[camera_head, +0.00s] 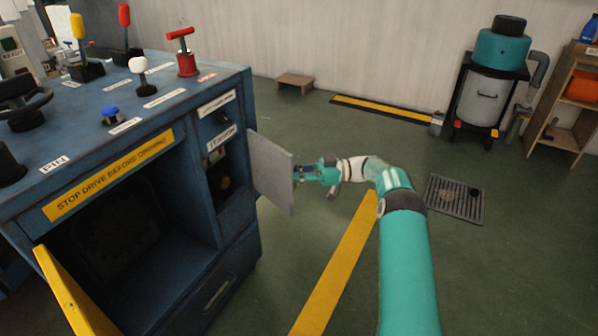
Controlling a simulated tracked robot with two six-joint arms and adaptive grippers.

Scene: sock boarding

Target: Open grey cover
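The grey cover (270,172) is a flat panel on the right side of the blue cabinet (247,105). It stands swung out from the cabinet, and the compartment behind it shows small controls (222,178). My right gripper (300,174) is at the right edge of the cover, at about mid height. It looks close to or touching the panel; I cannot tell which. Its fingers are too small and partly hidden to tell whether they are open or shut. My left gripper is not in view.
A yellow door (72,292) stands open at the cabinet's lower left. Levers and knobs, such as a red T-handle (185,52), stand on the cabinet top. A floor grate (455,198) and a teal-topped drum (485,95) are at the right.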

